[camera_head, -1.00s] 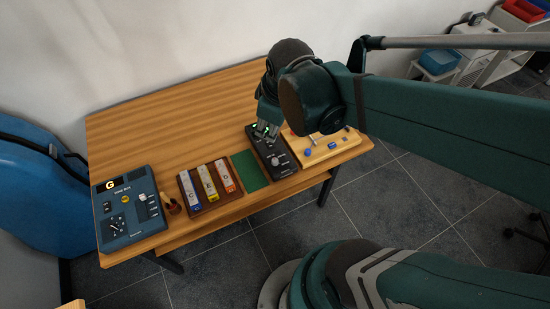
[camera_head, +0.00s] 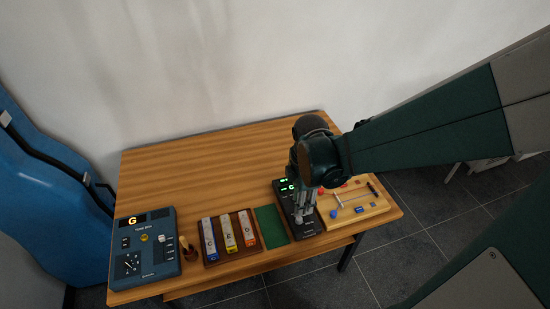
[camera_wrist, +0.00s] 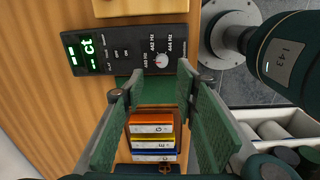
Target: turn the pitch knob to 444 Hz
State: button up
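The black tuner box (camera_head: 309,232) stands on the table, with a lit green display also seen in the wrist view (camera_wrist: 84,50). Its pale round pitch knob (camera_wrist: 162,61) carries a small red mark. Labels 440 Hz, 442 Hz and 444 Hz surround the knob; I cannot tell exactly which one the mark faces. My gripper (camera_head: 303,217) points down over the tuner's front part and hides the knob in the head view. In the wrist view my gripper (camera_wrist: 157,86) has its fingers spread with nothing between them; the knob shows just beyond the fingertips.
A wooden board (camera_head: 377,208) with small coloured parts stands close on the tuner's right. A green mat (camera_head: 268,222) and a brown rack with three labelled bars (camera_head: 229,235) lie to its left. A blue instrument box (camera_head: 147,262) is at the far left. The table's back is clear.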

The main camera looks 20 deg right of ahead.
aim_at(299, 219)
jog(key=shift+d+f+n, duration=0.1)
jog(key=shift+f+n, duration=0.3)
jog(key=shift+f, duration=0.15)
jog(key=shift+f, duration=0.1)
jog(key=shift+f+b, duration=0.95)
jog(key=shift+f, duration=2.85)
jog(key=c, duration=0.9)
